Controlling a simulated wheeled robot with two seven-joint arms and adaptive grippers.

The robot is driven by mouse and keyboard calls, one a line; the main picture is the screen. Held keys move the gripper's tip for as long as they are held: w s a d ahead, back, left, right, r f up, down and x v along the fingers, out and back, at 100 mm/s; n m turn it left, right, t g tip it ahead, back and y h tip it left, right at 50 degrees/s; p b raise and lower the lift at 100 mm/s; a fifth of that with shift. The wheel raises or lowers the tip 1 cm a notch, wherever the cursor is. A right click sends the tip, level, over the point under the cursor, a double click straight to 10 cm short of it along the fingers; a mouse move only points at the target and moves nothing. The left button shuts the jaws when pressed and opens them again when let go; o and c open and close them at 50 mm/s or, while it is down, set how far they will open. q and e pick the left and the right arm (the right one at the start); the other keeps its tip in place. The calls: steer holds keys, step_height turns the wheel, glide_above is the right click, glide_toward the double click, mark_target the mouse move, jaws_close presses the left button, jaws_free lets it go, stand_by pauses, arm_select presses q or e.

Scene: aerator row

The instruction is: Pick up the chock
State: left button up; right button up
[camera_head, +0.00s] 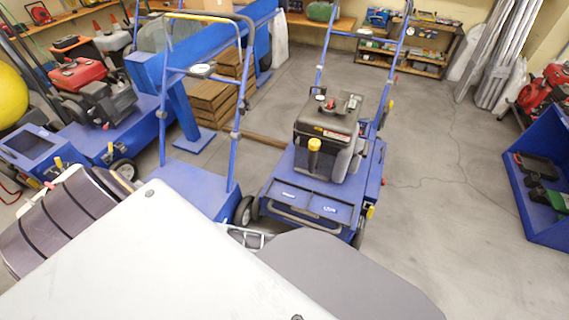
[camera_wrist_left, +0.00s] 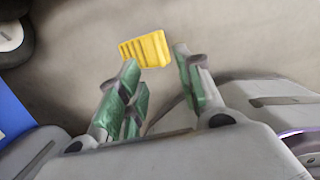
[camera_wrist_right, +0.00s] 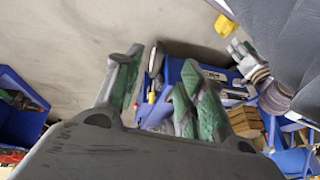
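The yellow chock (camera_wrist_left: 146,49) lies on the grey floor in the left wrist view, ridged on its left part. My left gripper (camera_wrist_left: 156,62) is open, its green-padded fingers pointing toward the chock with nothing between them. The chock appears just beyond the fingertips; contact cannot be seen. The right wrist view also shows the chock (camera_wrist_right: 226,26) near the top, beside my left gripper (camera_wrist_right: 246,62). My right gripper (camera_wrist_right: 158,62) is open and empty. The chock is not visible in the head view, where my own body covers the lower part.
A blue wheeled machine (camera_head: 310,185) stands in the middle, with another blue machine (camera_head: 195,185) to its left. A blue bin (camera_head: 545,190) is at the right edge. Bare concrete floor (camera_head: 440,180) lies between machine and bin. A wheel (camera_wrist_left: 12,40) shows at upper left in the left wrist view.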

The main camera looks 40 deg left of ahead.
arm_select(q)
steer(key=shift+w+a+f+b, duration=0.15)
steer(key=shift+f+b, duration=0.4)
steer(key=shift+f, duration=0.55)
steer(key=shift+w+d+f+b, duration=0.15)
steer(key=shift+f+b, duration=0.35)
steer(key=shift+f, duration=0.65)
steer(key=shift+w+a+f+b, duration=0.15)
steer(key=shift+f+b, duration=0.4)
steer(key=shift+f, duration=0.55)
arm_select(e)
step_height(320, 180, down, 7)
steer(key=a+t+y, duration=0.1)
steer(key=a, duration=0.1)
steer(key=shift+w+f+m+t, duration=0.2)
steer(key=shift+w+m+t, duration=0.1)
arm_select(q)
steer(key=shift+f, duration=0.1)
